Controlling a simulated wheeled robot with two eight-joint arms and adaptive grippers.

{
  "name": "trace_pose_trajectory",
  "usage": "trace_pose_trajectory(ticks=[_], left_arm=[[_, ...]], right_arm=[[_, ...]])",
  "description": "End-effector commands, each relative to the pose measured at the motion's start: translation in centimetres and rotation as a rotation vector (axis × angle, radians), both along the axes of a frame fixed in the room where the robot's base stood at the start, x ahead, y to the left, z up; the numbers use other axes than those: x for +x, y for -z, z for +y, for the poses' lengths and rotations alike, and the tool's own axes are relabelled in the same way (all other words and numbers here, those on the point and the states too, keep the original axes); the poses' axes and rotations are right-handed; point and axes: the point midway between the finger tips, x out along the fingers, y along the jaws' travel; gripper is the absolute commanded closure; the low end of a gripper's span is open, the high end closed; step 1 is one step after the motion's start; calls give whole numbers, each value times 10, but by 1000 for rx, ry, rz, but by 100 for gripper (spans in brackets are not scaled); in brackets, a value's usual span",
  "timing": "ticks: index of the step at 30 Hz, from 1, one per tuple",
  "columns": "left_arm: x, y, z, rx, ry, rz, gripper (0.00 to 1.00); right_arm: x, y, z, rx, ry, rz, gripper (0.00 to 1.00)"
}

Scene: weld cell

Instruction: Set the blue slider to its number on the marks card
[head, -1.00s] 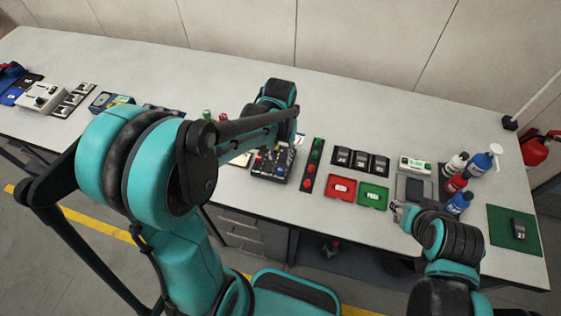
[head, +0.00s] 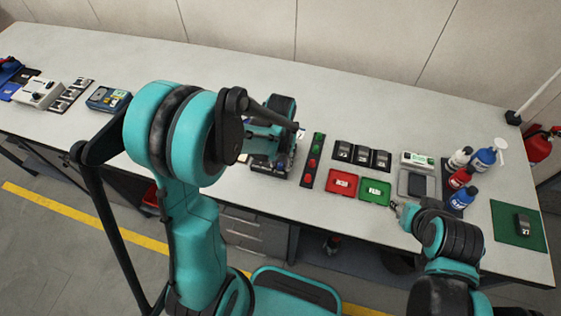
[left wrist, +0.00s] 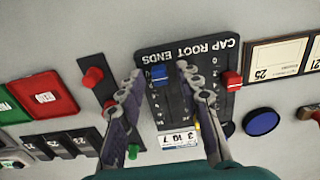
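The black slider panel (left wrist: 204,59), lettered CAP ROOT ENDS, lies on the table, upside down in the left wrist view. Its blue slider (left wrist: 160,73) is near the lettered end of its slot. A red slider (left wrist: 231,80) is near the same end. A small white marks card (left wrist: 178,140) reads what looks like 3 10 7. My left gripper (left wrist: 163,76) is open over the panel, one finger on each side of the blue slider, with gaps visible. In the head view my left arm partly hides the panel (head: 268,168). My right gripper (head: 398,209) is by the table's front edge, its fingers unclear.
A dark strip with red and green buttons (head: 312,160) stands close right of the panel. Beyond it are red (head: 342,183) and green (head: 375,191) trays, black number blocks (head: 362,156) and several bottles (head: 470,175). The back of the table is clear.

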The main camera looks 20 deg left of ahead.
Motion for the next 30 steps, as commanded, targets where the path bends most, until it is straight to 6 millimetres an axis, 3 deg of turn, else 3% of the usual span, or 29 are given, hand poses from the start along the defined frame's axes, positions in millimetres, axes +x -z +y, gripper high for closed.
trace_pose_trajectory(ticks=[1, 3, 11, 18, 21, 30], left_arm=[[0, 0, 0, 0, 0, 0, 82], [0, 0, 0, 0, 0, 0, 100], [6, 0, 0, 0, 0, 0, 100], [51, 1, 3, 0, -1, 0, 100], [61, 1, 4, 0, -1, 0, 100], [63, 0, 4, 0, 0, 0, 100]], right_arm=[[0, 0, 0, 0, 0, 0, 60], [0, 0, 0, 0, 0, 0, 60], [0, 1, 0, 0, 0, 0, 60], [0, 7, 0, 0, 0, 0, 60], [0, 7, 0, 0, 0, 0, 60], [0, 7, 0, 0, 0, 0, 60]])
